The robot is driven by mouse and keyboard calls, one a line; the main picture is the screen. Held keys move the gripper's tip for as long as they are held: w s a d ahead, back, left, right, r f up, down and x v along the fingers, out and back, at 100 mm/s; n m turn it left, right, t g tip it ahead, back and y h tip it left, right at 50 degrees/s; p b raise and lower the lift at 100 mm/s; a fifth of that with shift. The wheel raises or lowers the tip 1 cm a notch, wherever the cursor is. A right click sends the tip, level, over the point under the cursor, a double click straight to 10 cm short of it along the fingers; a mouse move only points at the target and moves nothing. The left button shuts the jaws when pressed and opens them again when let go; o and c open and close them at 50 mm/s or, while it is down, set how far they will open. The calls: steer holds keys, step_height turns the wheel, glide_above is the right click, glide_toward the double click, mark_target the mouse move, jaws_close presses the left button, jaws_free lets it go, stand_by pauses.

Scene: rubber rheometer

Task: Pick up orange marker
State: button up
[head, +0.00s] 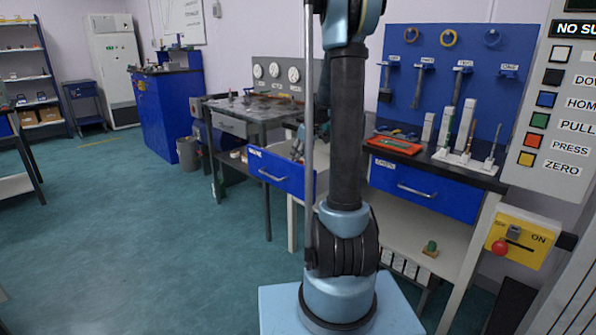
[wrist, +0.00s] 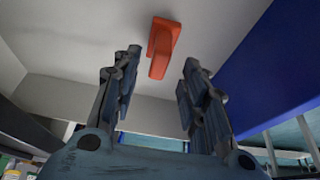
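In the wrist view an orange marker (wrist: 165,42) lies on a pale grey surface, at the top centre. It appears to be inside the open blue-fronted drawer (head: 268,173). My gripper (wrist: 162,57) is open and empty, with its two fingers spread to the left and right and pointing toward the marker. The marker appears between and beyond the fingertips, not touching them. In the head view my arm column hides most of the gripper and the drawer's inside, and the marker does not show there.
A blue drawer wall (wrist: 265,70) stands close on the right in the wrist view. In the head view a second blue drawer (head: 425,193) is to the right, under a bench top with a red tray (head: 395,144). Open floor (head: 140,240) lies to the left.

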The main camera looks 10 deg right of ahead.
steer(key=shift+x, duration=2.1)
steer(key=shift+s+d, duration=0.1)
steer(key=shift+d, duration=0.05)
steer(key=shift+c, duration=0.2)
steer(key=c, duration=0.8)
steer(key=shift+c, duration=0.2)
step_height(320, 180, up, 10)
